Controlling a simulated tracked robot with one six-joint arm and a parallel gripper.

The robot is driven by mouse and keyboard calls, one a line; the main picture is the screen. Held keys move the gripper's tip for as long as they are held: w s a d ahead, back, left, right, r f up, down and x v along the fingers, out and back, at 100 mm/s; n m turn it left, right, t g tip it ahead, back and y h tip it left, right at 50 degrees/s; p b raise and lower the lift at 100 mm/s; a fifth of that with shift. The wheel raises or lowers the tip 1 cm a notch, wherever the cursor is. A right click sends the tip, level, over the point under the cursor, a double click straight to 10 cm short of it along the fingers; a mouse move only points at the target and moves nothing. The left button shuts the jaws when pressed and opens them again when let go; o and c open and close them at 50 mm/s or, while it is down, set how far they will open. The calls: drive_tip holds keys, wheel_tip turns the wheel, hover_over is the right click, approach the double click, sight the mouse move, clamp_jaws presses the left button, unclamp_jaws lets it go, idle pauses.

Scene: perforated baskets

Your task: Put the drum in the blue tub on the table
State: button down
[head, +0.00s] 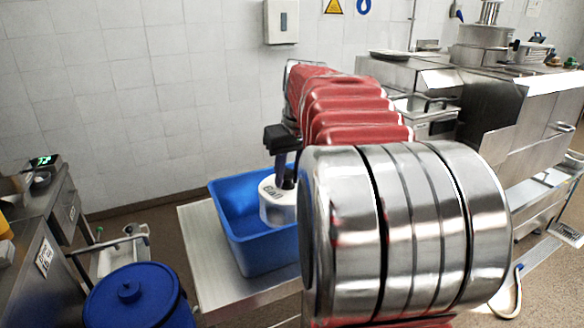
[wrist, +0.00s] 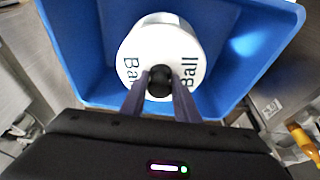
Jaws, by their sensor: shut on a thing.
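The drum (wrist: 155,35) is a white cylinder with dark "Ball" lettering and a black knob on top. The wrist view shows it inside the outline of the blue tub (wrist: 85,45), towards the far wall. In the head view, the drum (head: 274,210) is at the right part of the tub (head: 262,253), which stands on a metal table (head: 205,258). My gripper (wrist: 160,88) is shut on the drum's knob from above; it also shows in the head view (head: 284,180). The drum looks about upright. I cannot tell whether it touches the tub floor.
A blue lidded bin (head: 135,300) stands left of the table. A steel counter (head: 40,215) is at the far left, and kitchen equipment (head: 490,100) lines the right. A tiled wall (head: 150,100) is behind. My arm hides the table's right side.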

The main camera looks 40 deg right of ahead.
sight(290, 187)
drive_tip(key=shift+f, duration=2.95)
drive_tip(key=c, duration=1.3)
unclamp_jaws()
drive_tip(key=shift+o, duration=0.6)
drive_tip(key=shift+f, duration=0.1)
drive_tip(key=o, duration=0.4)
drive_tip(key=shift+w, duration=0.1)
drive_tip(key=shift+r, duration=4.55)
